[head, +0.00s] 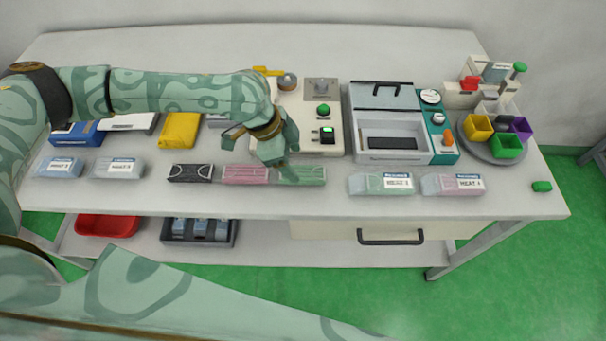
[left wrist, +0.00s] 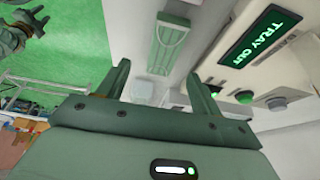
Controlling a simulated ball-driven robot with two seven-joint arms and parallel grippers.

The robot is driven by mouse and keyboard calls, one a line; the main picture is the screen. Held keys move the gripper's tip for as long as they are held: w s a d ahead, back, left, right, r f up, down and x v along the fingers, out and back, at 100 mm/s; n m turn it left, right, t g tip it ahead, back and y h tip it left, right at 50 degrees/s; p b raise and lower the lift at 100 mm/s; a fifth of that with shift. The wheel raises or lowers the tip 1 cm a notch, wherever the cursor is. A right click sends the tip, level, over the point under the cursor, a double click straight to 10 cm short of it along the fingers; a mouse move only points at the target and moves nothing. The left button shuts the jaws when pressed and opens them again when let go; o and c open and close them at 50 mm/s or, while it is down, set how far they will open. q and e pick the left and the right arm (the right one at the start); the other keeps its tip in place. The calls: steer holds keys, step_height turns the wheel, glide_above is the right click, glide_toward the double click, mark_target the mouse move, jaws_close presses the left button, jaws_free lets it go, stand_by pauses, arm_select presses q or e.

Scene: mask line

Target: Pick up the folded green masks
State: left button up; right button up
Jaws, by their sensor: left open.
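The folded green masks (head: 304,176) lie flat as a pale green strip near the table's front, at the right end of a row. The row also has folded pink masks (head: 246,174) and folded black masks (head: 190,173). My left gripper (head: 276,162) points down over the left end of the green strip and hides part of it. In the left wrist view the left gripper (left wrist: 158,75) is open and empty, with the green masks (left wrist: 170,45) ahead of its fingers. A dark green gripper shape, likely my right one (left wrist: 38,22), shows small at that view's corner.
A beige machine with a green button (head: 323,110) stands behind the masks. Right of them lie two labelled packs, green (head: 375,184) and pink (head: 445,185). More packs (head: 118,168) lie left. An open grey box (head: 393,150) stands behind. The front table strip is clear.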

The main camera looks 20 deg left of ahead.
mark_target(301, 172)
arm_select(q)
steer(key=x, duration=0.1)
steer(key=b+x, duration=0.1)
steer(key=x, duration=0.1)
steer(key=b+x, duration=0.1)
steer(key=x, duration=0.1)
steer(key=shift+w+a+f, duration=0.15)
steer(key=shift+a+f, duration=0.2)
steer(key=shift+r, duration=0.1)
steer(key=c, duration=1)
steer(key=shift+c, duration=0.2)
steer(key=shift+r, duration=0.1)
